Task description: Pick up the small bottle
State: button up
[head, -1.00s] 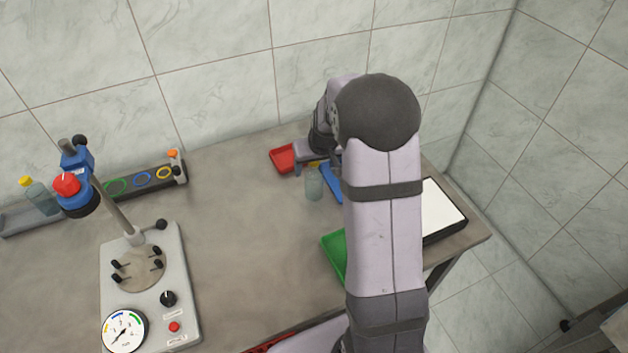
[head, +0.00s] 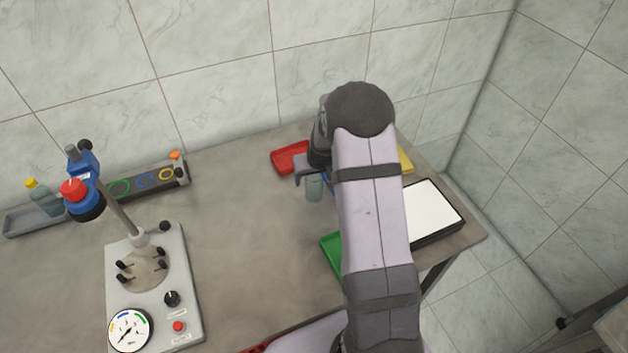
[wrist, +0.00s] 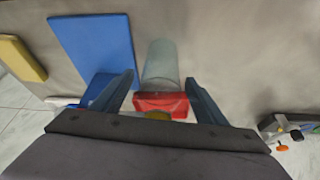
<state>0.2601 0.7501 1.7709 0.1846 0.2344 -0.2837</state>
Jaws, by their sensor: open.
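The small bottle (head: 314,188) is clear, pale grey-green, and stands upright on the table beside my arm. In the wrist view the bottle (wrist: 161,62) shows between the two finger lines. My gripper (head: 308,177) is at the bottle's upper part in the head view, partly hidden by my arm. In the wrist view my gripper (wrist: 162,90) is open, with one finger on each side of the bottle and a gap on both sides. A yellow patch at the palm edge may be its cap.
A red tray (head: 290,158) lies behind the bottle. A blue tray (wrist: 95,48) is close beside it, and a yellow tray (wrist: 20,57) lies farther off. A green tray (head: 331,256) and a white panel (head: 434,212) are nearer. The table's middle left is clear.

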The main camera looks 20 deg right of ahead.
jog(key=c, duration=1.3)
jog(key=shift+r, duration=0.1)
notch_tip(320, 180, up, 18)
jog(key=b, duration=0.3)
jog(key=shift+d+b, duration=0.1)
jog(key=shift+b, duration=0.3)
